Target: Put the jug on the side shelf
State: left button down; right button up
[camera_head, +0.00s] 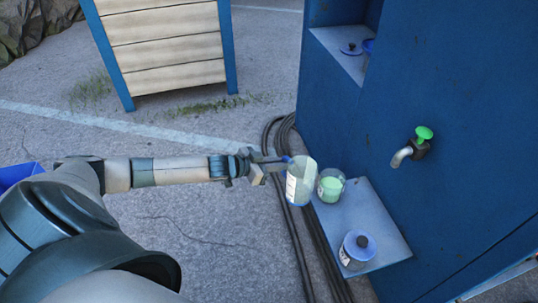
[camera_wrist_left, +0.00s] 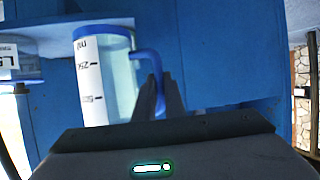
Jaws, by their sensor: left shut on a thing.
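In the left wrist view the jug (camera_wrist_left: 108,75) stands left of the fingers (camera_wrist_left: 160,100), which close on the blue handle. A small grey shelf (camera_head: 366,213) juts from the blue cabinet below the tap; the jug appears beside its left corner. I cannot tell the height gap. My right gripper is not in view.
On the grey shelf are a jar with pale green contents (camera_head: 331,186) and a blue-lidded jar (camera_head: 357,248). A tap (camera_head: 403,154) with a green handle is above. A cabinet recess (camera_head: 343,52) holds blue items. Black cables (camera_head: 294,222) lie on the ground.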

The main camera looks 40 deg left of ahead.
aim_at(313, 172)
pick_arm(q)
jog(key=d+r, duration=0.1)
jog(key=d, duration=0.2)
jog(key=s+d+r, duration=0.1)
jog(key=d, duration=0.2)
jog(key=d+p, duration=0.1)
jog(key=d, duration=0.1)
jog(key=shift+s+d+r, duration=0.25)
jog(key=shift+d+r, duration=0.15)
jog(key=s+d+r+n+p, duration=0.1)
jog(key=s+d+r, duration=0.1)
jog(key=d+r, duration=0.45)
jog(key=s+a+r+n+t+y+p, duration=0.1)
jog(key=s+r+n+y, duration=0.3)
jog(key=r, duration=0.8)
jog(key=shift+s+a+r+n+t+y+p, duration=0.2)
jog(key=shift+s+n+t+y+p, duration=0.15)
jog(key=shift+s+y, duration=0.8)
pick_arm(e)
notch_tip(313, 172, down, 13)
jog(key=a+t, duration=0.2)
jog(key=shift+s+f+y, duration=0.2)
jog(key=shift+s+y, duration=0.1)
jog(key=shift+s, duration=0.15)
pick_arm(q)
jog(key=shift+w+f, duration=0.1)
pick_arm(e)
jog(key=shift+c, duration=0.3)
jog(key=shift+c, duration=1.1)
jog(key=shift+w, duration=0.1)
